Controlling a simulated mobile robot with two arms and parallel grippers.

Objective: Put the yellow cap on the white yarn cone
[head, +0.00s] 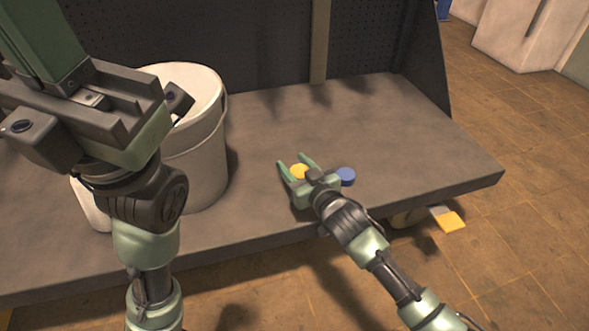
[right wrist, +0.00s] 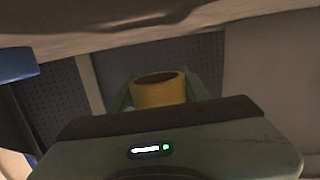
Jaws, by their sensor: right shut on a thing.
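The yellow cap (head: 299,170) sits between the green fingers of my right gripper (head: 296,166), above the grey shelf in the head view. My right gripper is shut on it. In the right wrist view the cap (right wrist: 160,92) appears as a short yellow cylinder with a dark hollow facing up in the picture. My left gripper (head: 45,45) is large and close at the upper left, and its fingertips are cut off or unclear. I cannot make out the white yarn cone with certainty. A pale shape (head: 90,205) shows partly behind my left arm, too covered to identify.
A white bucket (head: 205,150) stands on the grey shelf (head: 430,150), partly behind my left arm. A blue round thing (head: 346,176) lies just right of my right gripper. The shelf's right part is clear. A dark perforated panel (head: 265,50) closes the back.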

